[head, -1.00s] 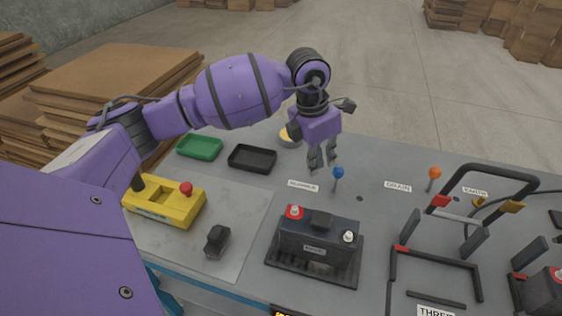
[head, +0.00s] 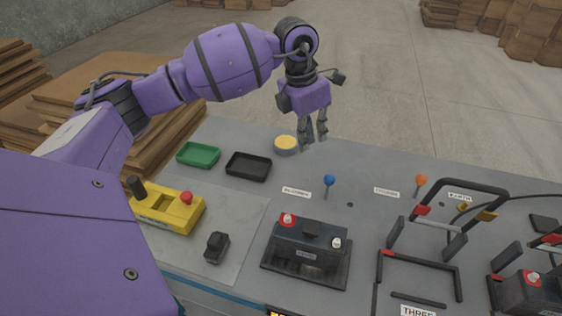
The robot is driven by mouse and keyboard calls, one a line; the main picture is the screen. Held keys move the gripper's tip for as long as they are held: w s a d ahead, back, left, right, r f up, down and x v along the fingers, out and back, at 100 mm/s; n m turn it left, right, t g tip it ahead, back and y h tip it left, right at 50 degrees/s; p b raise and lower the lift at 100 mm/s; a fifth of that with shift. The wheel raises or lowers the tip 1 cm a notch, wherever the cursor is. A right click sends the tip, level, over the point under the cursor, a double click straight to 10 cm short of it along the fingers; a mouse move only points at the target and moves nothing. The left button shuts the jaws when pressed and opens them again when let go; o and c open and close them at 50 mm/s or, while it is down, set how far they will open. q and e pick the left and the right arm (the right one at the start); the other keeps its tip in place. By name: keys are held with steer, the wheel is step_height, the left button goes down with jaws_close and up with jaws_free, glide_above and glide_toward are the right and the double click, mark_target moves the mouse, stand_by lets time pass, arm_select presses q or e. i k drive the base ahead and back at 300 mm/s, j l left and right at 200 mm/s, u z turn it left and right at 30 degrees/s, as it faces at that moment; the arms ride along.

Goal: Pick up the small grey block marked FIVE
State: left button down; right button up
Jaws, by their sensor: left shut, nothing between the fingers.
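I see no block on which the word FIVE can be read. A small dark grey block-like piece (head: 217,247) lies on the pale mat (head: 242,215) at the front left of the table, with no readable mark on it. My left gripper (head: 314,144) hangs fingers down above the back of the table, right of a round yellow-topped tin (head: 286,144). It is shut and empty, well apart from the dark piece. My right gripper is not in view.
A black battery (head: 312,247) with red and white terminals stands mid-table. A yellow control box (head: 168,209), green tray (head: 198,153) and black tray (head: 248,166) are left. Blue (head: 329,180) and orange (head: 421,180) knobs and an upright black frame (head: 462,190) stand right.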

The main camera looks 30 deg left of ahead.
mark_target(318, 244)
steer(key=k, duration=1)
